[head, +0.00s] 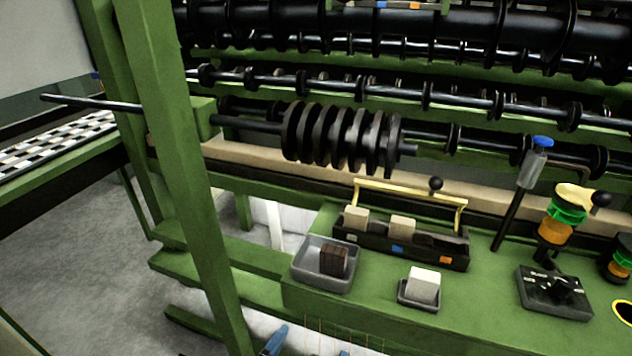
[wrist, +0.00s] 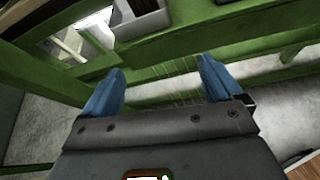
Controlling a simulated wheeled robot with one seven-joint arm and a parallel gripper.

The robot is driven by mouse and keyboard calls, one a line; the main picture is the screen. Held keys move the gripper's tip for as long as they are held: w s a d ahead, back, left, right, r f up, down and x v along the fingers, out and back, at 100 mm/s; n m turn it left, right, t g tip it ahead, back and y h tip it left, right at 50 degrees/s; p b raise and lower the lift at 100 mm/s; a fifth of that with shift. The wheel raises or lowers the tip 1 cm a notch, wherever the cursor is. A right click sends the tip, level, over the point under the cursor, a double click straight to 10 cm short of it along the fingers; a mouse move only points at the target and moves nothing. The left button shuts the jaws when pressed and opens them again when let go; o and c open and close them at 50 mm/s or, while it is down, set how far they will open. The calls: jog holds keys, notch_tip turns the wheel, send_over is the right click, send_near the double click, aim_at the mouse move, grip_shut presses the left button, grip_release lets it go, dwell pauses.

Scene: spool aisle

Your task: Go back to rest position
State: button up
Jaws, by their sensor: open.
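My gripper (wrist: 162,82) shows in the wrist view with its two blue fingers spread wide apart and nothing between them. It points toward green machine beams and pale floor. In the head view only blue tips of my gripper (head: 308,345) show at the bottom edge, below the front edge of the green bench (head: 390,318). The rest of my arm is out of the head view.
A grey tray (head: 312,284) holds a dark brown block (head: 334,261). A smaller tray (head: 405,297) holds a white block (head: 424,283). Behind them stands a black caddy (head: 455,262) with a yellow handle. A green post (head: 185,170) rises at left. Grey floor (head: 95,235) is open there.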

jog(key=s+d+f+m+g+y, duration=0.1)
jog(key=s+d+f+m+y, duration=0.1)
jog(key=s+d+f+m, duration=0.35)
jog(key=s+d+f+m+y, duration=0.2)
jog(key=s+d+m+y, duration=0.1)
jog(key=s+d+m, duration=0.5)
jog(key=s+d+r+m+t, duration=0.1)
jog(key=s+d+r+m, duration=0.3)
jog(key=s+r+m, duration=0.3)
jog(key=s+d+r+m+t+h, duration=0.1)
jog(key=s+d+r+m+t, duration=0.1)
jog(key=s+d+r+m, duration=0.3)
jog(key=s+r+m, duration=0.3)
jog(key=s+m, duration=0.1)
jog(key=m, duration=0.1)
jog(key=shift+r+t, duration=0.2)
jog(key=shift+t, duration=0.1)
